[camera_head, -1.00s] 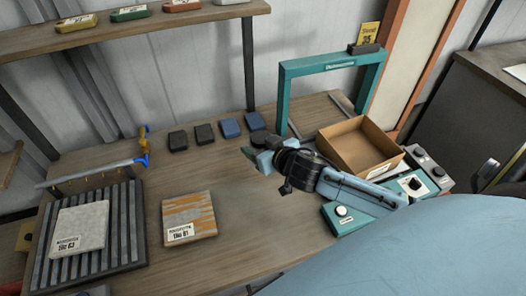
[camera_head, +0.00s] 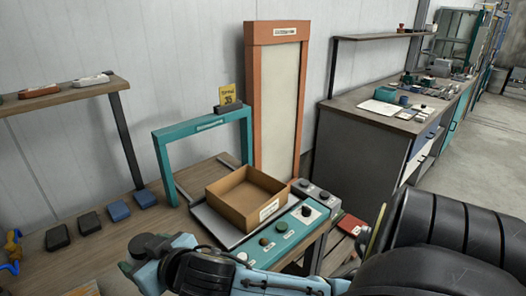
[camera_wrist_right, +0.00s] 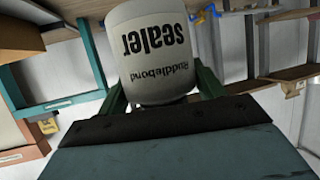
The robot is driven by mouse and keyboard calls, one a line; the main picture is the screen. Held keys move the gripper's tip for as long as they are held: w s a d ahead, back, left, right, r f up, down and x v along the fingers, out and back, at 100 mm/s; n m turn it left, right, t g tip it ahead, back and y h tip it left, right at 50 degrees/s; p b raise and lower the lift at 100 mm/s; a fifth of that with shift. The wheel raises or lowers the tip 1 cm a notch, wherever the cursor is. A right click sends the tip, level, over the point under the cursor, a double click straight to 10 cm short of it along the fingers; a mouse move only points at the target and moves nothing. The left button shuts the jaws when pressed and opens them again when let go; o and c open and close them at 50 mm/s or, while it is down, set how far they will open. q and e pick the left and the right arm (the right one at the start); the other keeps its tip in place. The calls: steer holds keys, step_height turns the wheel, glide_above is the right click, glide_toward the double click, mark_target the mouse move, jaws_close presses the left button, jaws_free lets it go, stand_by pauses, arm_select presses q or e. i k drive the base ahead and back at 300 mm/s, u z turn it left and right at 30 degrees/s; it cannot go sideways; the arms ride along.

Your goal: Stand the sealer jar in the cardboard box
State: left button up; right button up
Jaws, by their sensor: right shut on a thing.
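The sealer jar (camera_wrist_right: 152,50) is a pale grey-white jar with black "Ruddlebond sealer" lettering, seen upside down in the right wrist view. My right gripper (camera_wrist_right: 152,92) is shut on it, with a green finger on each side. In the head view my right gripper (camera_head: 143,262) is at the lower left, over the wooden table, left of and nearer than the cardboard box. The open cardboard box (camera_head: 233,214) stands on a grey plate behind a teal control panel. Its visible inside looks empty. My left gripper is not in view.
An orange-framed panel (camera_head: 255,100) rises behind. The teal control panel (camera_head: 275,240) lies in front. Dark and blue blocks (camera_head: 118,210) lie along the table's back left.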

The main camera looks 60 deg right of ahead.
mark_target(248, 202)
steer(key=k, duration=0.6)
steer(key=z, duration=1.95)
steer(key=i, duration=1.15)
steer(key=u, duration=1.95)
